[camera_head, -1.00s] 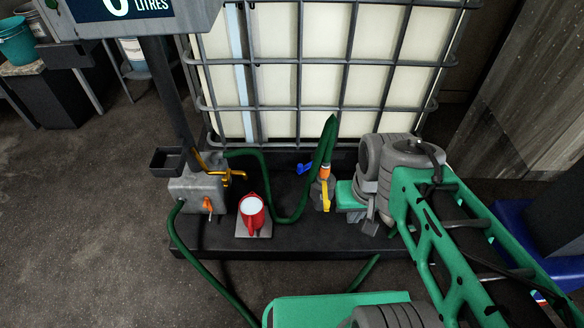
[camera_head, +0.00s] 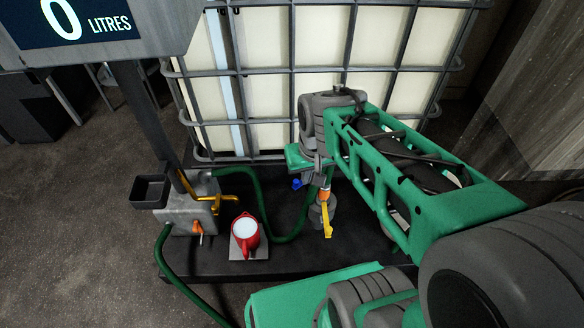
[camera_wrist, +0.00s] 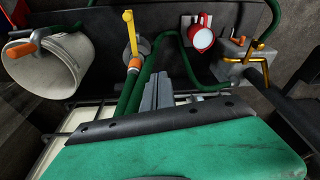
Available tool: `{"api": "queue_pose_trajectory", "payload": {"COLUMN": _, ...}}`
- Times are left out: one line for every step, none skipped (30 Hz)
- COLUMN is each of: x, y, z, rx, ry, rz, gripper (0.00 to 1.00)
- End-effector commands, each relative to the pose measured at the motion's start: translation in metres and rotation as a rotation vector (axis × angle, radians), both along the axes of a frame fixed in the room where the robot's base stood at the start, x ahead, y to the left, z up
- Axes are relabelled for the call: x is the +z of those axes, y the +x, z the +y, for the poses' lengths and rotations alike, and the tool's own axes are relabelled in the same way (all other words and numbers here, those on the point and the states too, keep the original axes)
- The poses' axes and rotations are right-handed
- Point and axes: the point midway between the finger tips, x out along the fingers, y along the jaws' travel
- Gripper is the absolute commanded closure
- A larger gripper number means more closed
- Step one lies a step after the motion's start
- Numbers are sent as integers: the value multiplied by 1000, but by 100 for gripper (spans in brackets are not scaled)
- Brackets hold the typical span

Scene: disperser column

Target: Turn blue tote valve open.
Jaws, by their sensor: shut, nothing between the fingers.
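The blue tote valve handle (camera_head: 297,183) is a small blue piece low in front of the caged tote (camera_head: 262,75). Only part of it shows in the head view, just below and left of my gripper (camera_head: 319,178). I cannot make it out in the wrist view, where my gripper (camera_wrist: 152,88) covers the area in front of the tote. My gripper is shut and empty, with its fingers pointing down close to the valve. I cannot tell whether they touch it.
A yellow lever (camera_head: 327,220) with an orange fitting (camera_head: 323,195) stands in front. Green hoses (camera_head: 264,205) cross the black base. A red jug (camera_head: 245,231) and a grey pump block (camera_head: 187,217) stand left. A pale bucket (camera_wrist: 45,68) shows in the wrist view.

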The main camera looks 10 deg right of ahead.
Motion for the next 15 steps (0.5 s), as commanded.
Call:
{"api": "queue_pose_trajectory", "payload": {"x": -19, "y": 28, "z": -3, "rx": -3, "ry": 0, "rz": -2, "gripper": 100}}
{"api": "queue_pose_trajectory", "payload": {"x": -28, "y": 47, "z": -4, "rx": -3, "ry": 0, "rz": -10, "gripper": 100}}
{"api": "queue_pose_trajectory", "payload": {"x": -43, "y": 73, "z": -7, "rx": -3, "ry": -1, "rz": -22, "gripper": 100}}
{"api": "queue_pose_trajectory", "payload": {"x": -56, "y": 92, "z": -9, "rx": -4, "ry": -2, "rz": -31, "gripper": 100}}
{"api": "queue_pose_trajectory", "payload": {"x": -69, "y": 110, "z": -11, "rx": -5, "ry": -2, "rz": -40, "gripper": 100}}
{"api": "queue_pose_trajectory", "payload": {"x": -88, "y": 133, "z": -14, "rx": -5, "ry": -2, "rz": -55, "gripper": 100}}
{"api": "queue_pose_trajectory", "payload": {"x": -103, "y": 149, "z": -16, "rx": -5, "ry": -4, "rz": -63, "gripper": 100}}
{"api": "queue_pose_trajectory", "payload": {"x": -117, "y": 163, "z": -18, "rx": -5, "ry": -4, "rz": -73, "gripper": 100}}
{"api": "queue_pose_trajectory", "payload": {"x": -135, "y": 180, "z": -20, "rx": -6, "ry": -5, "rz": -86, "gripper": 100}}
{"api": "queue_pose_trajectory", "payload": {"x": -148, "y": 190, "z": -21, "rx": -5, "ry": -6, "rz": -95, "gripper": 100}}
{"api": "queue_pose_trajectory", "payload": {"x": -160, "y": 198, "z": -22, "rx": -5, "ry": -6, "rz": -101, "gripper": 100}}
{"api": "queue_pose_trajectory", "payload": {"x": -173, "y": 208, "z": -24, "rx": -4, "ry": -6, "rz": -111, "gripper": 100}}
{"api": "queue_pose_trajectory", "payload": {"x": -181, "y": 213, "z": -25, "rx": -4, "ry": -7, "rz": -116, "gripper": 100}}
{"api": "queue_pose_trajectory", "payload": {"x": -186, "y": 218, "z": -25, "rx": -3, "ry": -7, "rz": -123, "gripper": 100}}
{"api": "queue_pose_trajectory", "payload": {"x": -193, "y": 222, "z": -26, "rx": -3, "ry": -7, "rz": -127, "gripper": 100}}
